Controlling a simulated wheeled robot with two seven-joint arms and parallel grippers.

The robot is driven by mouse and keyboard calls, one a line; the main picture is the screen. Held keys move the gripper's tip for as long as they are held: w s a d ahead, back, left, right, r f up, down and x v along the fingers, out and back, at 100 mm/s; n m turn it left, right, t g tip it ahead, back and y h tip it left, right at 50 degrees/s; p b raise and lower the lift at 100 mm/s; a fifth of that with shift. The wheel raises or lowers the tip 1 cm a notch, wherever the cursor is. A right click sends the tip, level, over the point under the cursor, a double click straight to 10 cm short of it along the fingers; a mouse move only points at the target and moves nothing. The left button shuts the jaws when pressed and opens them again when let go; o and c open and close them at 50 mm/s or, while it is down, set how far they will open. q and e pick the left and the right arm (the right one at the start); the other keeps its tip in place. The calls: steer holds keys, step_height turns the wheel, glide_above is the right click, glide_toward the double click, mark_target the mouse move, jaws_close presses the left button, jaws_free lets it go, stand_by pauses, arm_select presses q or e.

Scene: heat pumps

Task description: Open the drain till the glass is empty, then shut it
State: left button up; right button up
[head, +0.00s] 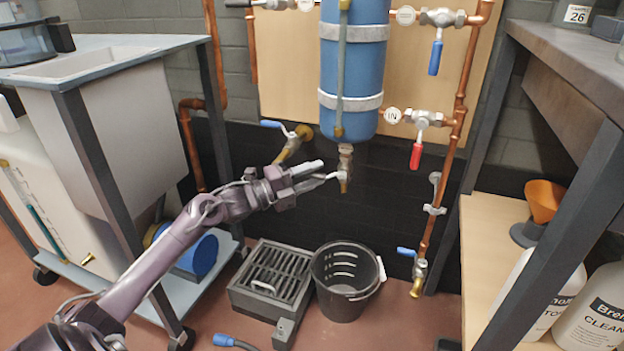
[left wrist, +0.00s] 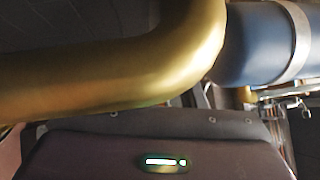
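The blue tank (head: 352,62) hangs on the wooden board in the head view. A narrow upright sight glass (head: 341,75) runs down its front; I cannot make out a liquid level. A small brass drain fitting (head: 345,168) hangs under the tank. My left gripper (head: 330,169) is just left of this fitting, its two pale fingers apart with a gap between them. The lower fingertip overlaps the fitting; I cannot tell if it touches. In the left wrist view a thick brass pipe (left wrist: 130,75) crosses close by, with the blue tank (left wrist: 265,45) at right. My right gripper is not in view.
A black bucket (head: 345,282) stands on the floor below the fitting, beside a grey floor grate (head: 272,280). A blue-handled brass valve (head: 290,140) is behind my left arm. Copper pipes with blue and red levers (head: 416,156) run at right. A sink cart (head: 110,75) stands left.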

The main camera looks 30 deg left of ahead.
arm_select(q)
jaws_close()
stand_by(0.3)
steer(key=shift+f, duration=0.15)
steer(key=d+f+n+t+y, duration=0.2)
steer(key=n+y, duration=0.6)
steer(key=n, duration=0.5)
steer(key=w+d+f+n+t+y+b, duration=0.1)
steer(key=d+f+n+t+y, duration=0.2)
steer(key=n+t+y, duration=0.4)
steer(key=shift+w+d+f+n+t+y, duration=0.25)
steer(key=shift+f+n+y, duration=0.65)
steer(key=shift+n, duration=2.3)
steer(key=shift+r+y, duration=0.35)
steer(key=shift+y, duration=0.15)
jaws_free()
